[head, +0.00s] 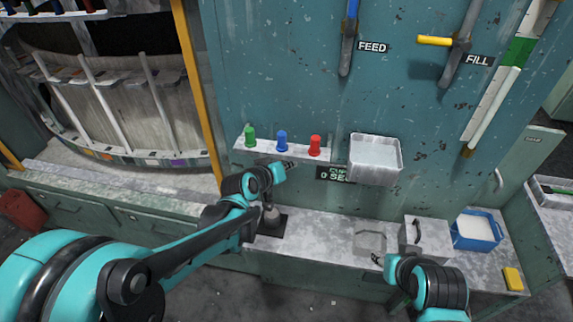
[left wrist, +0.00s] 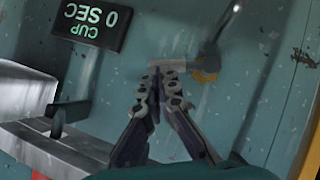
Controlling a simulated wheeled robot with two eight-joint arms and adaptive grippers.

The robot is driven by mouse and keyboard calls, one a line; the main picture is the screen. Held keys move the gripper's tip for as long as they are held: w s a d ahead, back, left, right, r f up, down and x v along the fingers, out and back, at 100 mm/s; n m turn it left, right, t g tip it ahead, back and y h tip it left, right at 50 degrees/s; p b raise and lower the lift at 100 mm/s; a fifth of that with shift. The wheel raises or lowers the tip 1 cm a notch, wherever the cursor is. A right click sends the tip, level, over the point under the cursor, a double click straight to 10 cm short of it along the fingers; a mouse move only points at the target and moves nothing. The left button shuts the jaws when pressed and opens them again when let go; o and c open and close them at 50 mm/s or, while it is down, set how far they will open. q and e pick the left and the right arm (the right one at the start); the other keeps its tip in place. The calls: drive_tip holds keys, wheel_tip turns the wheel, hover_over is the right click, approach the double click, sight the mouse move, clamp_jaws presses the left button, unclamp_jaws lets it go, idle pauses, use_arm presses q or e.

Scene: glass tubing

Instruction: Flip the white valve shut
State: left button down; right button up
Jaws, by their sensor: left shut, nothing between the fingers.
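In the left wrist view a pale, whitish handle (left wrist: 172,65) sits right at my fingertips, beside a brass-coloured fitting (left wrist: 205,73) with a grey stem rising to the upper right. It looks like the white valve. I cannot pick it out in the head view. My left gripper (head: 290,164) is shut and empty, its tips below the shelf with coloured knobs; it also shows in the left wrist view (left wrist: 163,75). Whether the tips touch the handle is unclear. My right gripper (head: 378,260) is low at the counter, too small to read.
Green, blue and red knobs (head: 281,141) stand on a shelf, with a white tray (head: 375,157) to the right. A cup display (left wrist: 94,19) reads 0 SEC. The FEED lever (head: 349,40) and FILL lever (head: 458,45) are above. A blue bin (head: 476,230) stands on the counter.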

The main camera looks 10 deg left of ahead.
use_arm(q)
drive_tip(key=shift+d+f+b, duration=0.4)
drive_tip(key=shift+f, duration=0.05)
use_arm(e)
drive_tip(key=shift+d+f, duration=0.15)
drive_tip(key=shift+f, duration=0.25)
idle(0.3)
use_arm(q)
drive_tip(key=v, duration=1.2)
drive_tip(key=shift+w, duration=0.1)
idle(0.3)
use_arm(e)
wheel_tip(320, 180, down, 12)
drive_tip(key=b, duration=1.1)
drive_tip(key=shift+r+b, duration=0.15)
drive_tip(key=shift+b, duration=0.15)
use_arm(q)
drive_tip(key=s+a+f+m+g+y, duration=0.1)
drive_tip(key=s+a+f+g+y, duration=0.1)
drive_tip(key=s+f, duration=0.5)
drive_tip(key=s+a+f+m+g+y, duration=0.1)
drive_tip(key=s+a+f+g+y, duration=0.1)
drive_tip(key=s+f, duration=0.6)
wheel_tip(320, 180, down, 3)
drive_tip(key=shift+a+f+m+g, duration=0.1)
drive_tip(key=shift+a+m+g, duration=0.2)
drive_tip(key=shift+a, duration=0.05)
use_arm(e)
drive_tip(key=shift+r, duration=0.15)
drive_tip(key=shift+c, duration=0.3)
